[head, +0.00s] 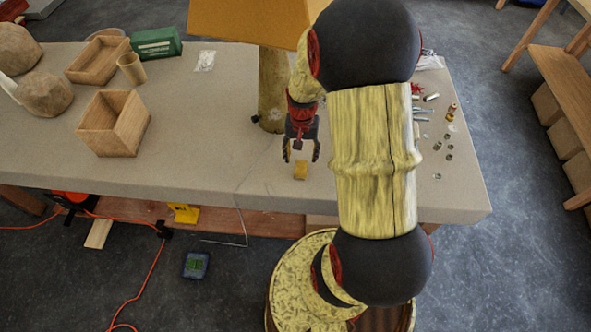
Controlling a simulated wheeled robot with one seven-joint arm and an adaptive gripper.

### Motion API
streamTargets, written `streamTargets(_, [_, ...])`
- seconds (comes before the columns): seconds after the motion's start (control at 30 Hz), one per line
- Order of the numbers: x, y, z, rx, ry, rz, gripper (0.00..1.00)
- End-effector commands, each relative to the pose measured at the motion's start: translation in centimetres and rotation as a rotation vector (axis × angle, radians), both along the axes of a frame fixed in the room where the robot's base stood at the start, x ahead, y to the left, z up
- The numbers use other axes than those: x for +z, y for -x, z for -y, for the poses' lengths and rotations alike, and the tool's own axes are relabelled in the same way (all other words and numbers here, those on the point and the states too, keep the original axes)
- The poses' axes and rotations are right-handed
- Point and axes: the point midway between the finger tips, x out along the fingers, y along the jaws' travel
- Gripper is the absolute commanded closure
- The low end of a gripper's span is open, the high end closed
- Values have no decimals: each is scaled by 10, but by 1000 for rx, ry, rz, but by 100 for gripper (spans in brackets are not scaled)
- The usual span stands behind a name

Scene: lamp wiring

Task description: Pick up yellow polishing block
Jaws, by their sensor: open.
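A small yellow polishing block (300,170) lies on the grey work table (218,165) near its front edge. My gripper (301,157) is open and points down over the block. Its two dark fingers show to the left and right of the block's upper part. I cannot tell whether the fingertips are level with the block or still above it. No contact between fingers and block can be made out. My arm covers part of the table to the right of the block.
A lamp with an orange shade (245,22) and wooden post (272,85) stands behind my gripper. Small metal parts (449,148) lie at the right. An open wooden box (114,124) and a green box (156,42) are at the left. The front middle-left tabletop is clear.

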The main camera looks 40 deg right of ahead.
Motion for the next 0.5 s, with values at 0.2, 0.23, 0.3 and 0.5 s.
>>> streamTargets(0.2, [-22,1,-1,1,-2,-3,45])
streamTargets(0.23, [-24,1,-1,1,-2,-3,45])
streamTargets(0.3, [-29,1,-2,1,-2,-3,45])
streamTargets(0.5, [-58,3,-4,2,-3,-3,45])
